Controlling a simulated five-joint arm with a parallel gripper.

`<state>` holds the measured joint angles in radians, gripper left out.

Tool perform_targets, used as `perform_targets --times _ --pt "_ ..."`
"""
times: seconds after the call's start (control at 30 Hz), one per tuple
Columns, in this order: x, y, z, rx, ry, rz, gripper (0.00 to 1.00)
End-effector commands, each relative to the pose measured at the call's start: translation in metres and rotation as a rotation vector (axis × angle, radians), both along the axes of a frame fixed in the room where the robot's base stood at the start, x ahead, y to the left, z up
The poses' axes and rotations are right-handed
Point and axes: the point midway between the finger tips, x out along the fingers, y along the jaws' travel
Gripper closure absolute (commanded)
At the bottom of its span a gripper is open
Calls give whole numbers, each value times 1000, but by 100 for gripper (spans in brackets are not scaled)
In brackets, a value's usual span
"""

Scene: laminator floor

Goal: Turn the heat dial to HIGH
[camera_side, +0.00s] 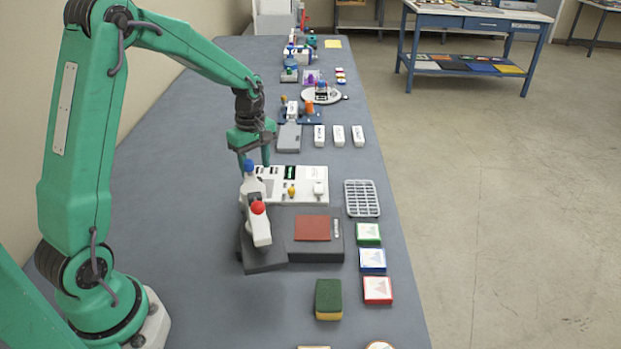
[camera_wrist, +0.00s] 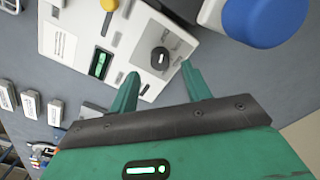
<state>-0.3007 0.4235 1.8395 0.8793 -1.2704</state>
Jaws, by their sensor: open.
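The heat dial (camera_wrist: 159,59) is a round dark knob with a small white mark, on a white control panel (camera_wrist: 62,45). In the wrist view it lies just beyond and between the fingertips of my gripper (camera_wrist: 159,71). The fingers are apart, one on each side of the dial's near edge, with nothing held. I cannot tell whether they touch it. The lettering around the dial is too small to read. In the side view my gripper (camera_side: 254,158) is at the left back of the panel (camera_side: 308,172), and the dial cannot be made out.
The panel has a lit green display (camera_wrist: 99,64) and a yellow knob (camera_wrist: 109,5). White blocks (camera_side: 339,136) lie behind. The bench's left side is clear.

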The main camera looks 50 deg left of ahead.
Motion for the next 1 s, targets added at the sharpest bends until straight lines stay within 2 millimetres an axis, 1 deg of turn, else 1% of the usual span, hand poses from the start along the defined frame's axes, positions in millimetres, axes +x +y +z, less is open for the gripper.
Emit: perform_targets --times 0.03,0.1,0.3,0.43,0.7,0.87,0.9,0.93,1.0 --pt "-1 0 -8 -1 3 0 52" --pt "-1 0 -16 -1 2 0 52" --pt "0 0 -33 0 1 0 52" --pt "0 0 -38 0 0 0 52" --pt "0 0 -38 0 -1 -1 52" --pt "0 0 -38 0 -1 0 83" --pt "0 0 -38 0 -1 0 91" --pt "0 0 -38 0 -1 0 96" --pt "0 0 -38 0 -1 -1 96"
